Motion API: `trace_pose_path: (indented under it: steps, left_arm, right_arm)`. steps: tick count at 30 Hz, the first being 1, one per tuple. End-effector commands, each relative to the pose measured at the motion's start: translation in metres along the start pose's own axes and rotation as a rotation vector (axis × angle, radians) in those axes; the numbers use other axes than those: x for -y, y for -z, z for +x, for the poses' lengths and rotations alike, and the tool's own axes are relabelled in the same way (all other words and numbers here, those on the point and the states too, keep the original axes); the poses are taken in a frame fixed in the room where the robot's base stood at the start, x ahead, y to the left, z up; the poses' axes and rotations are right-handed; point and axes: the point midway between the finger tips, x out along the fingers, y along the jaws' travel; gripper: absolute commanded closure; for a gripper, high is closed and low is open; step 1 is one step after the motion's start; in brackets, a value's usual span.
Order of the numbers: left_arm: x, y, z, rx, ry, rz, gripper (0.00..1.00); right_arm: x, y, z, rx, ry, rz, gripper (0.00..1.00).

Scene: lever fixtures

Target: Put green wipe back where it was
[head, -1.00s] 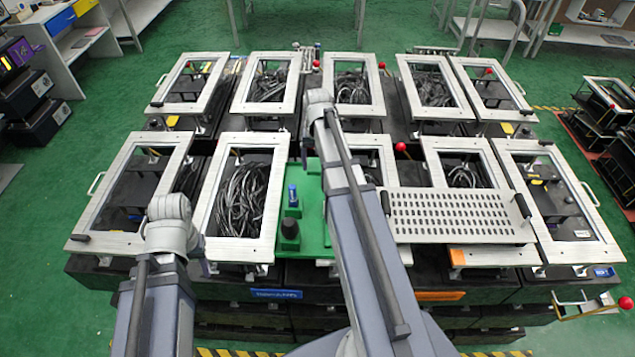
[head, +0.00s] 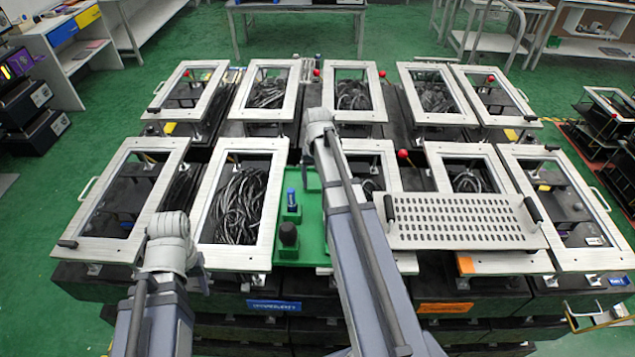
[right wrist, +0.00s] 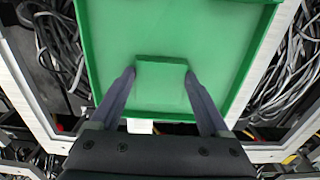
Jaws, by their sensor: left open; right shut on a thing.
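The green wipe (right wrist: 161,85) shows in the right wrist view as a small green block. My right gripper (right wrist: 160,78) is shut on it, one finger on each side, in front of a green tray (right wrist: 225,45). I cannot tell whether the wipe touches the tray. In the head view the tray (head: 312,240) lies between two metal frames, partly behind my right arm. My right gripper and the wipe are hidden there. My left arm enters at the lower left; its gripper cannot be seen.
A blue piece (head: 291,201) and a black-topped piece (head: 288,235) stand on green blocks at the tray's left. A perforated plate (head: 462,221) with black handles lies to the right. Metal frames (head: 237,205) with cables beneath surround the tray.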

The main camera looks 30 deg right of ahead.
Motion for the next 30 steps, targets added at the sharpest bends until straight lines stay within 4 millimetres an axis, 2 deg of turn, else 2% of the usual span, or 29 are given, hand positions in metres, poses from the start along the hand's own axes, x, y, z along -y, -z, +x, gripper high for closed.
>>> trace_pose_path:
  steps: [4,5,9,20,26,30]
  left_arm:
    - [-0.001,0.0,0.005,0.0,0.0,0.0,0.5]
    - [0.0,0.0,0.003,0.0,0.0,0.0,0.5]
    - [0.0,0.0,0.003,0.0,0.0,0.0,0.5]
    - [0.0,0.0,0.001,0.0,0.0,0.0,0.5]
    - [0.001,-0.001,-0.013,0.0,0.0,0.0,0.5]
    - [0.003,-0.002,-0.029,0.0,0.0,0.001,0.5]
  right_arm:
    - [0.0,0.0,0.005,0.0,0.0,0.0,0.65]
    - [0.0,0.0,0.004,0.0,0.0,0.0,0.17]
    - [0.0,0.0,0.003,0.0,0.0,0.0,0.02]
    - [0.0,0.0,0.001,0.0,0.0,0.0,0.0]
    - [0.0,0.0,-0.013,0.0,0.0,0.0,0.0]
    - [0.0,0.0,-0.029,0.0,0.0,0.0,0.0]
